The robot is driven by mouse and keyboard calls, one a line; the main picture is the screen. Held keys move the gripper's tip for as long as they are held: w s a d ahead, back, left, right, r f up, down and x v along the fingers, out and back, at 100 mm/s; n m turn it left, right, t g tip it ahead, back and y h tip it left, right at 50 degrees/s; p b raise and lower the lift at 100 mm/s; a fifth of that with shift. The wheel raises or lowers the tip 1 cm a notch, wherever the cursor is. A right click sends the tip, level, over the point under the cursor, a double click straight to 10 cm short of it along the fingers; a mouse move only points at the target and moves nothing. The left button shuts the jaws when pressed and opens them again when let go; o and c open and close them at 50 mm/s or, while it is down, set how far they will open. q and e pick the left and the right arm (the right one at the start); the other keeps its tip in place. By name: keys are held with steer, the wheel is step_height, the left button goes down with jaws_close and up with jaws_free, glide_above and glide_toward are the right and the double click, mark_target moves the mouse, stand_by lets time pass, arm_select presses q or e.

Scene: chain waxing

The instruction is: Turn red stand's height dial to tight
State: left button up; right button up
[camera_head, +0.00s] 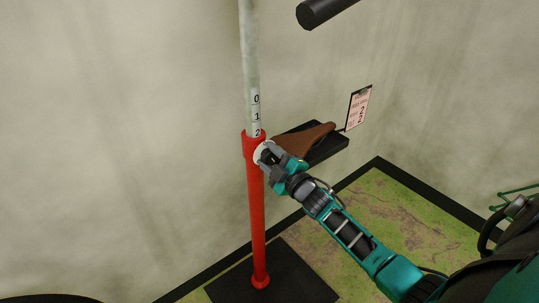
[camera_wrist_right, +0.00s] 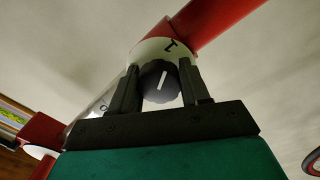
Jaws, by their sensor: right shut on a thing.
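The red stand (camera_head: 256,215) rises from a black base, with a pale grey pole (camera_head: 250,60) coming out of its top collar. The pole carries the marks 0, 1 and 2, the 2 just above the collar. My right gripper (camera_head: 266,154) is at the collar and hides most of the dial there. In the right wrist view, its two dark fingers (camera_wrist_right: 160,88) are shut on the black round dial (camera_wrist_right: 157,80), one on each side. The dial's white line points nearly straight up. A white plate (camera_wrist_right: 150,50) behind it bears a letter like a T, slightly right of the line. My left gripper is not in view.
A black shelf (camera_head: 329,149) with a brown saddle-like thing (camera_head: 310,140) is behind my right gripper. A sign (camera_head: 359,108) hangs on the wall to the right. A black base plate (camera_head: 285,275) lies under the stand. Green-brown floor (camera_head: 400,220) is open to the right.

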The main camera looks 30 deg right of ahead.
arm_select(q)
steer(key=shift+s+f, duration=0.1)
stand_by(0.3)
arm_select(e)
steer(key=o, duration=1)
steer(key=shift+o, duration=0.2)
arm_select(q)
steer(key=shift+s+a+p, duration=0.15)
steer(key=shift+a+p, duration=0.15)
steer(key=shift+p, duration=0.25)
arm_select(e)
steer(key=s, duration=1.3)
steer(key=shift+d+f, duration=0.25)
steer(key=shift+f, duration=0.15)
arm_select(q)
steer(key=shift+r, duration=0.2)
arm_select(e)
steer(key=shift+w, duration=0.1)
